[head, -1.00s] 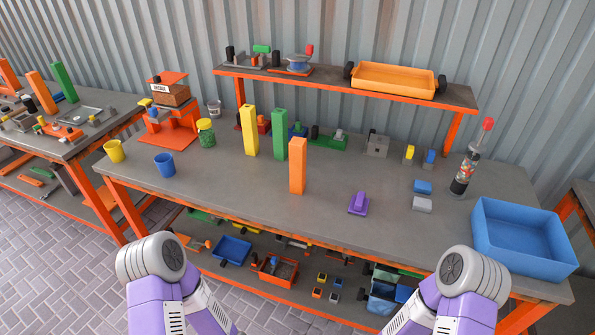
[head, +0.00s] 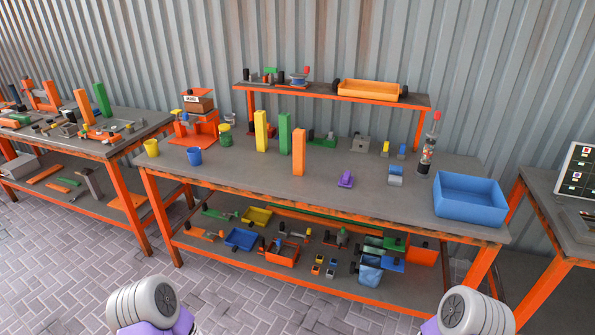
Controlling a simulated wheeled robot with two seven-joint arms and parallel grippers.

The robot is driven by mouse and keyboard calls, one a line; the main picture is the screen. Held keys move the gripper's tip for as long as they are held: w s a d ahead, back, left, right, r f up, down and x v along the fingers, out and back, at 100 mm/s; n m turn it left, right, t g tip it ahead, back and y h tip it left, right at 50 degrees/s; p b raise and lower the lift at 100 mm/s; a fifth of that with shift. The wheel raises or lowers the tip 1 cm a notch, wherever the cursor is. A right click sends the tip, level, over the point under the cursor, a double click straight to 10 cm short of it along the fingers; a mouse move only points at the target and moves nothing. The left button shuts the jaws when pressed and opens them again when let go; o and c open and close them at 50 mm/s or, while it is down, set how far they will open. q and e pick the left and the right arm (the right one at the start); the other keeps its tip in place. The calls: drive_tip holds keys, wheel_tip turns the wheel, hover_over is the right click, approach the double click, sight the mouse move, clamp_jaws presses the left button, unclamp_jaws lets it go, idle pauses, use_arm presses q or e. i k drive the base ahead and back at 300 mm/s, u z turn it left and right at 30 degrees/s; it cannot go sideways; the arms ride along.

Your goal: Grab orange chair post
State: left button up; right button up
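Another orange post (head: 84,106) stands on the left bench beside a green one. Only parts of my two arms show at the bottom of the head view, well short of the bench. Neither gripper shows.
A purple part (head: 345,178) and a blue bin (head: 470,200) are to the right of the post. An orange-edged shelf (head: 330,92) rises behind. The paved floor in front is clear.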

sight(299, 135)
drive_tip(key=u, duration=0.95)
drive_tip(key=i, duration=1.15)
drive_tip(key=z, duration=0.05)
